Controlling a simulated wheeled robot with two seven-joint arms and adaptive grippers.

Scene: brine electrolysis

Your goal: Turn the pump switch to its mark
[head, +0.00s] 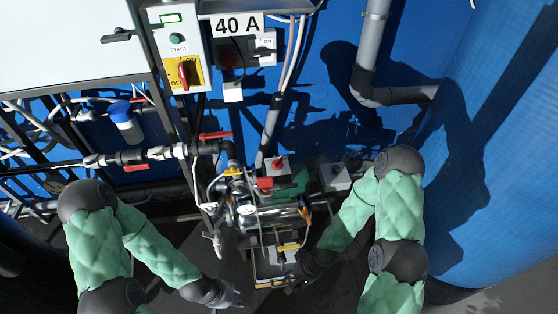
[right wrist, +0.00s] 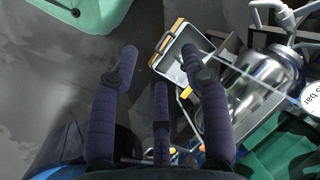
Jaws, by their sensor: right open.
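A rotary switch (head: 183,72) with a red handle on a yellow ON/OFF plate sits on the grey start box, upper left of centre. The pump unit (head: 288,184) with a green motor stands below it, with red parts on top. No label shows which switch is the pump's. My left gripper (head: 228,298) is low in the head view, left of the pump; its fingers are too dark to read. My right gripper (head: 296,285) is low beside a tray below the pump. In the right wrist view (right wrist: 160,72) its fingers are spread and empty, near the tray.
A pipe with red-handled valves (head: 136,156) runs left of the pump. A blue tank (head: 500,150) fills the right side. Grey floor (right wrist: 40,90) lies left of the tray.

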